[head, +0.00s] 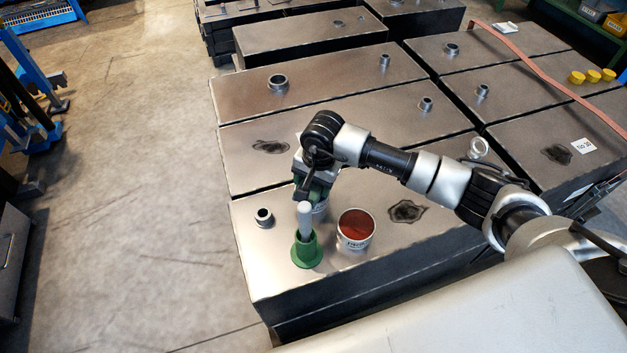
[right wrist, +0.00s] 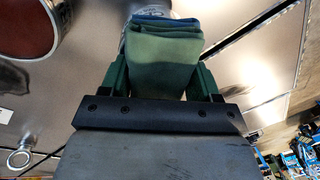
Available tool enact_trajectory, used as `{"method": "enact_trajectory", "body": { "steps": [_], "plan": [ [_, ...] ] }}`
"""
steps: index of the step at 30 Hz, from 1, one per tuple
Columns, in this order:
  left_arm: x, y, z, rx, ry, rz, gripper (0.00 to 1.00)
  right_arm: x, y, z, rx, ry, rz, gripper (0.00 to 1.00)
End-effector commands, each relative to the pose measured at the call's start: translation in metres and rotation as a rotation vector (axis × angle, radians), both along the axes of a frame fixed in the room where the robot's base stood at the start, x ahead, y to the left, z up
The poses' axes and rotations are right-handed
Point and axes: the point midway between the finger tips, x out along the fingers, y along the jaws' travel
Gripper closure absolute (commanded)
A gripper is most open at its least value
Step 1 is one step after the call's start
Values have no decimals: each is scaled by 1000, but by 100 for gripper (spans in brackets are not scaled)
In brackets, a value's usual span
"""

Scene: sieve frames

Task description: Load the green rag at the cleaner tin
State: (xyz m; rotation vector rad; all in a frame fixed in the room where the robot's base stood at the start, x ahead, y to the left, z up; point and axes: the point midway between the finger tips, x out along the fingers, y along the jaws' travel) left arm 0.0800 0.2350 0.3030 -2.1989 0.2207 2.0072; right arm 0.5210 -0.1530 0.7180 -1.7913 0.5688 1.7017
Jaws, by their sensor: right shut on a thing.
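My right gripper (head: 316,192) is shut on the folded green rag (right wrist: 165,58), which sits between its green fingers in the right wrist view (right wrist: 160,82). The rag shows a bluish far edge. In the head view I cannot tell the rag apart from the fingers. I cannot tell whether rag and tin touch. My left gripper is not in view.
A white tin with red-brown contents (head: 354,232) stands just right of the gripper. A green flanged holder with a pale upright handle (head: 306,248) stands in front. Metal tanks with short necks (head: 264,217) and dark stained patches (head: 406,212) surround them.

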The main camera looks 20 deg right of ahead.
Motion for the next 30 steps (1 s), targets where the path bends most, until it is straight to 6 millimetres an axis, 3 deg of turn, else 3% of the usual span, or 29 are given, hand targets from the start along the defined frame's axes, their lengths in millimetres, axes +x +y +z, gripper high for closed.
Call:
{"method": "enact_trajectory", "body": {
  "steps": [11,30],
  "plan": [
    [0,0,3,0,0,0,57,-1,0,3,-2,3,1,57],
    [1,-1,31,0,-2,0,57,0,0,56,-1,1,1,57]
  ]
}}
